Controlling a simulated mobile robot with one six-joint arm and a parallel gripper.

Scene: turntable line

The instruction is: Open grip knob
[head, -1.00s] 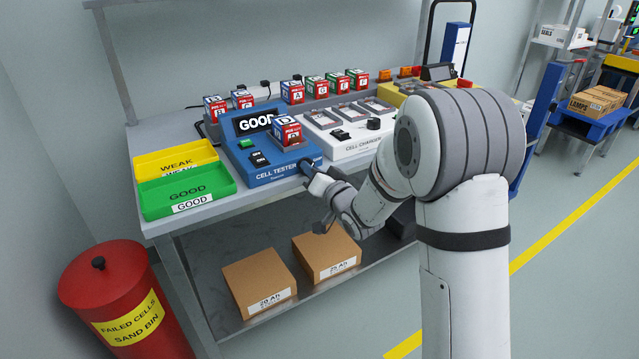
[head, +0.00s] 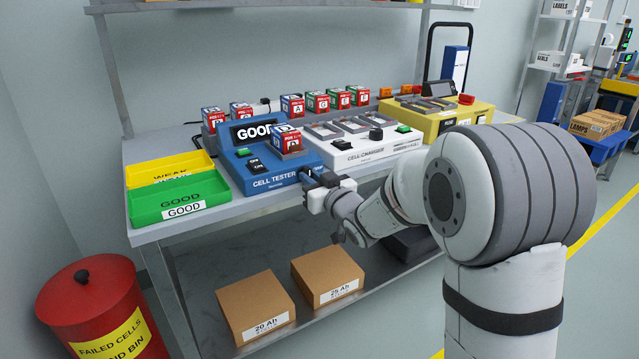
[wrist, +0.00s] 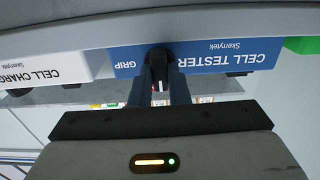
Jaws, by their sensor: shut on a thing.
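The blue cell tester (head: 232,166) stands on the bench, and its screen (head: 254,131) reads GOOD. A red and white cell marked D (head: 287,140) sits in its top. The black grip knob (wrist: 158,66) is on the tester's front face, beside the word GRIP in the wrist view. My gripper (head: 309,179) is at the tester's front right corner. In the wrist view my gripper (wrist: 160,76) has its two fingers on either side of the knob, shut on it. The knob's pointer angle is hard to read. In the head view the fingers hide the knob.
A white cell charger (head: 375,153) stands right of the tester, with a yellow unit (head: 455,122) beyond. Green (head: 180,203) and yellow (head: 150,172) trays lie left. Several cells stand behind. Boxes (head: 255,305) lie on the lower shelf; a red bin (head: 90,310) stands lower left.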

